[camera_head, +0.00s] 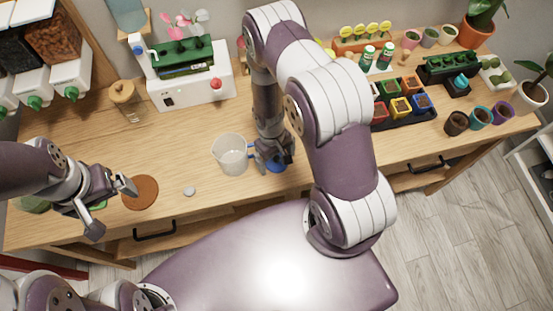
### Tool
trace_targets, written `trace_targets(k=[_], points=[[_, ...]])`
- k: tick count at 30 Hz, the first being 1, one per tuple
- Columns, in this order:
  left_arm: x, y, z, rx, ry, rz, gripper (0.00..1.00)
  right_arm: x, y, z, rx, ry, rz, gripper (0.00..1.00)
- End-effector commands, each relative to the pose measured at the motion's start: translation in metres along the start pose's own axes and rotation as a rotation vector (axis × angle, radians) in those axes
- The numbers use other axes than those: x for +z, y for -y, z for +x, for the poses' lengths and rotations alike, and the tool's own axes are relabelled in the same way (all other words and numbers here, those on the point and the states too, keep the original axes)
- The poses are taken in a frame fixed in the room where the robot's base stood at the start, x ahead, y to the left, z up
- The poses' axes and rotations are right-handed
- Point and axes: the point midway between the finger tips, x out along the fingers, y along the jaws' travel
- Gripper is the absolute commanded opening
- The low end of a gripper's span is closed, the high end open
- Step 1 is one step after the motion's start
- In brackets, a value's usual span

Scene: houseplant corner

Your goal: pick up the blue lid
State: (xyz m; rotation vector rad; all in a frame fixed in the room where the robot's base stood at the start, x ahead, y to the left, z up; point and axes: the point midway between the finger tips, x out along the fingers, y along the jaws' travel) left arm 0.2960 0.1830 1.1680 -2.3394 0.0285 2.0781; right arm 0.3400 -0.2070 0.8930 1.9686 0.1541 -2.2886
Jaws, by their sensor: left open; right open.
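The blue lid (276,167) lies on the wooden table near the front edge, just right of the clear measuring cup (230,157). It is partly hidden by my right gripper (268,163), which points down over it with its jaws open. I cannot tell whether the fingers touch the lid or are just above it. My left gripper (110,207) is open and empty at the table's left front, beside a brown round mat (140,192).
A white machine (190,88) stands behind. A dark tray of coloured pots (403,105) and several loose pots (480,117) stand to the right. Green pieces lie near my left gripper.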

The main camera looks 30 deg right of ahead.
Motion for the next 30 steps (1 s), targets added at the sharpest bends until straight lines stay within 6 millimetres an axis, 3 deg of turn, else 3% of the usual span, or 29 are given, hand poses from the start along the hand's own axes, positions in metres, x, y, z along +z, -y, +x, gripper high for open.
trace_targets(k=[2, 7, 8, 20, 30], points=[[0.0, 0.0, 0.0, 0.0, 0.0, 0.0, 0.98, 0.0, 0.0, 0.0, 0.0, 0.0, 0.0, 1.0], [0.0, 0.0, 0.0, 0.0, 0.0, 0.0, 0.98, 0.0, 0.0, 0.0, 0.0, 0.0, 0.0, 0.48], [0.0, 0.0, 0.0, 0.0, 0.0, 0.0, 0.98, 0.0, 0.0, 0.0, 0.0, 0.0, 0.0, 0.45], [0.0, 0.0, -0.001, 0.0, 0.0, 0.0, 0.98, 0.0, 0.0, -0.002, 0.0, 0.0, 0.0, 0.44], [-0.003, 0.0, -0.023, 0.0, 0.0, 0.0, 0.98, 0.002, 0.0, -0.028, 0.0, -0.001, -0.001, 0.44]])
